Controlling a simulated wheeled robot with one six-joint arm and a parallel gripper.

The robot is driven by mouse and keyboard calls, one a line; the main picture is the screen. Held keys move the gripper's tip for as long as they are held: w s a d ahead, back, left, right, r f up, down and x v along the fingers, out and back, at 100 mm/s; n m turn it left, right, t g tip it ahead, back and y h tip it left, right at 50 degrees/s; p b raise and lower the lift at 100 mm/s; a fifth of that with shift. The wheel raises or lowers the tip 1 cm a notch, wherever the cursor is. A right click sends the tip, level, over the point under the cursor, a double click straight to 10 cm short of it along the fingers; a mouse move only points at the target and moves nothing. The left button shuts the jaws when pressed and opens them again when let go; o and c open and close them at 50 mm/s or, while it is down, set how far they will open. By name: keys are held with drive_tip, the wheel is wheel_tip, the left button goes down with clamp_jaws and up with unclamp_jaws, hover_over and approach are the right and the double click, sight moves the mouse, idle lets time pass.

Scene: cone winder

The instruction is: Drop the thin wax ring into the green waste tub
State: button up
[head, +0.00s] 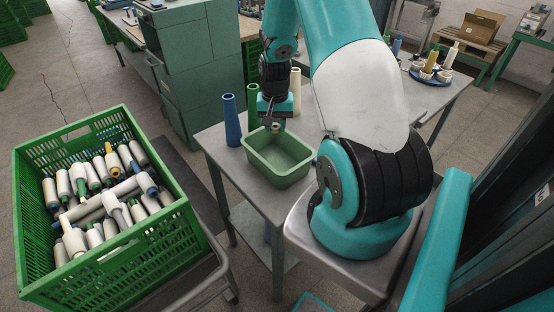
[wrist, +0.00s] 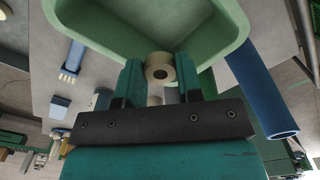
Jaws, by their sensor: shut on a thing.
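My gripper (head: 275,118) points down at the far edge of the green waste tub (head: 281,180). In the wrist view my gripper (wrist: 160,75) is shut on the thin wax ring (wrist: 160,67), a small cream ring with a dark hole, held between the two teal fingertips. The ring (head: 275,127) also shows small below the fingers in the head view. In the wrist view the tub (wrist: 225,18) fills the top, and the ring overlaps its near wall. How high the ring is over the rim I cannot tell. The tub's inside looks empty.
On the grey table (head: 225,150), a blue cone (head: 232,120) stands left of the tub; a green cone (head: 253,100) and a cream cone (head: 295,90) stand behind. A green crate (head: 110,260) of cones is at left. A round tray (head: 431,78) sits far right.

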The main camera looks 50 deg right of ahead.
wheel_tip(320, 180, down, 4)
drive_tip(key=b, duration=0.2)
drive_tip(key=shift+f+b, duration=0.1)
drive_tip(key=shift+b, duration=0.2)
drive_tip(key=o, duration=1)
drive_tip(key=shift+c, duration=0.2)
wheel_tip(320, 180, up, 18)
drive_tip(key=b, duration=0.2)
drive_tip(key=shift+f, duration=0.25)
